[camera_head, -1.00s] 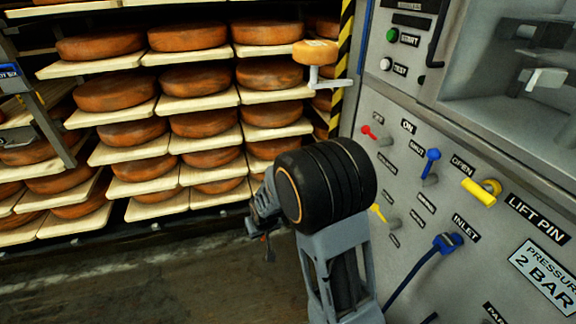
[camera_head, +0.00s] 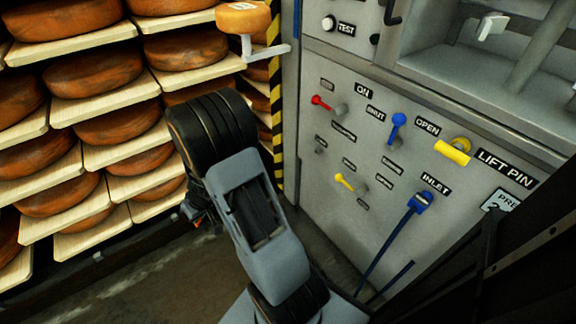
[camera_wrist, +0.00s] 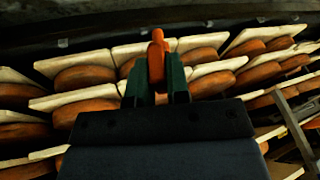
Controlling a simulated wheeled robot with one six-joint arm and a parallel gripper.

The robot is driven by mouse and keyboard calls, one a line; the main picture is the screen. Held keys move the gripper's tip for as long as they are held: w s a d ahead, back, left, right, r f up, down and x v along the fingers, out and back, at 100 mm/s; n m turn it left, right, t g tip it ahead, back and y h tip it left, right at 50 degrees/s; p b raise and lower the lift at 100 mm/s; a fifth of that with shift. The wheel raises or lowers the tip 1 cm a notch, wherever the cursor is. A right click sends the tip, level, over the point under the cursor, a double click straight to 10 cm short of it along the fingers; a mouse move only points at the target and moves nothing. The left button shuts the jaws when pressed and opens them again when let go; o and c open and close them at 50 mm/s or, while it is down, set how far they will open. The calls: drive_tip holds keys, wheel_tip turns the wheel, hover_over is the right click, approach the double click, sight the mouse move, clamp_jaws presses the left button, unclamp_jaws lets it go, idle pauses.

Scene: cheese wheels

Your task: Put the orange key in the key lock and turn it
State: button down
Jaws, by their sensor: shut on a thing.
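My gripper (camera_wrist: 157,78) shows in the wrist view with its two dark green fingers shut on the orange key (camera_wrist: 156,55). The key sticks up past the fingertips, with cheese shelves behind it. In the head view my arm hides most of the gripper; only a small orange spot shows at its left edge, too small to tell. A grey control panel (camera_head: 318,185) stands to the right of my arm, apart from it. I cannot make out which fitting on it is the key lock.
The panel carries a red lever (camera_head: 320,101), a blue lever (camera_head: 397,124), a yellow handle (camera_head: 453,152), a small yellow lever (camera_head: 345,181) and a blue inlet connector (camera_head: 421,201) with a hose. Shelves of cheese wheels (camera_head: 122,122) fill the left. A dark structure blocks the lower right.

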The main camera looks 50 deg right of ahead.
drive_tip(key=s+d+f+n+g+y+p, duration=0.1)
drive_tip(key=s+d+f+n+g, duration=0.1)
drive_tip(key=s+d+n+g, duration=0.55)
drive_tip(key=s+d+f+n+g+y, duration=0.2)
drive_tip(key=s+d+n+g, duration=0.25)
drive_tip(key=d+n, duration=0.6)
drive_tip(key=d+r+n+g+h, duration=0.2)
drive_tip(key=d+r+n+h, duration=0.9)
drive_tip(key=d+h, duration=0.4)
drive_tip(key=f+h+b, duration=0.2)
drive_tip(key=b, duration=0.1)
drive_tip(key=f+g+h+b, duration=0.1)
drive_tip(key=f+h+b, duration=0.1)
drive_tip(key=f+b, duration=0.1)
drive_tip(key=shift+a+h, duration=0.2)
drive_tip(key=shift+h, duration=0.1)
drive_tip(key=shift+w+r+g+p, duration=0.1)
drive_tip(key=shift+g+p, duration=0.2)
drive_tip(key=shift+p, duration=0.25)
drive_tip(key=shift+s+d+p, duration=0.15)
drive_tip(key=shift+s+d, duration=0.15)
drive_tip(key=shift+d, duration=0.6)
drive_tip(key=shift+s+d+p, duration=0.1)
drive_tip(key=shift+s+d, duration=0.2)
drive_tip(key=shift+d, duration=0.55)
drive_tip(key=shift+s+d+p, duration=0.15)
drive_tip(key=shift+s+d, duration=0.15)
drive_tip(key=shift+d, duration=0.6)
